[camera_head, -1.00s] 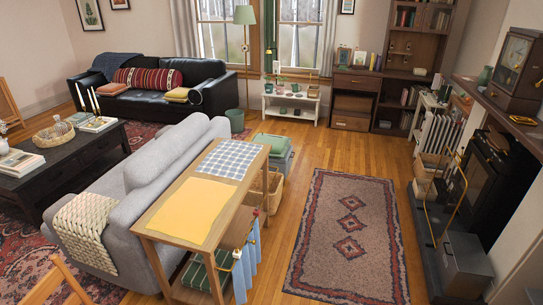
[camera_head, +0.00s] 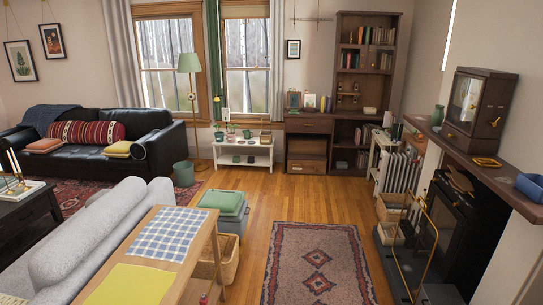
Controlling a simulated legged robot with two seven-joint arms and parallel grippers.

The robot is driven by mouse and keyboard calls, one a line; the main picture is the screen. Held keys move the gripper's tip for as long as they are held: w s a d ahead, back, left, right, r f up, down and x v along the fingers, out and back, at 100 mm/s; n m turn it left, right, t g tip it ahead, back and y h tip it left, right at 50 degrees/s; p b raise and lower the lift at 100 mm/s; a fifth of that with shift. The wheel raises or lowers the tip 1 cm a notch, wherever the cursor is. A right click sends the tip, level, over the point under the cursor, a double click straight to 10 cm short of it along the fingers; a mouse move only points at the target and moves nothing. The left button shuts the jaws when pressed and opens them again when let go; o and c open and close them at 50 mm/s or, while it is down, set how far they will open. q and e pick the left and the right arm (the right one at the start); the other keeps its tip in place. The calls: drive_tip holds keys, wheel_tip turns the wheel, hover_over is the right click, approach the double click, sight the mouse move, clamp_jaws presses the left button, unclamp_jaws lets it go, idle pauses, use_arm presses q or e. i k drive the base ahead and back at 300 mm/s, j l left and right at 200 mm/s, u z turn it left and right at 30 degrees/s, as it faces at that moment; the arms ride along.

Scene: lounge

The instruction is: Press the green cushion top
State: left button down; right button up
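A grey storage box with a green padded-looking top (camera_head: 222,201) stands on the wood floor near the middle of the view, just past the far end of the wooden console table (camera_head: 203,238). The green top lies flat and looks closed on the box, with nothing on it. The table hides part of the box's near side. Neither of my grippers is in view.
A wicker basket (camera_head: 229,258) sits beside the table, in front of the box. The grey sofa (camera_head: 88,235) is left of the table. A patterned rug (camera_head: 318,262) lies to the right, with open floor (camera_head: 265,202) between. A fireplace (camera_head: 440,240) lines the right side.

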sight(226, 201)
drive_tip(key=i, duration=2.7)
drive_tip(key=i+l+u, duration=0.1)
drive_tip(key=i, duration=0.45)
drive_tip(key=i+l+u, duration=0.1)
drive_tip(key=i, duration=0.45)
drive_tip(key=i+l+u, duration=0.1)
drive_tip(key=i+l, duration=0.15)
drive_tip(key=i, duration=0.3)
drive_tip(key=i+l, duration=0.2)
drive_tip(key=i, duration=0.3)
drive_tip(key=i+l+u, duration=0.2)
drive_tip(key=i+u, duration=0.25)
drive_tip(key=i+l+u, duration=0.45)
drive_tip(key=k+j, duration=0.05)
drive_tip(key=j, duration=0.05)
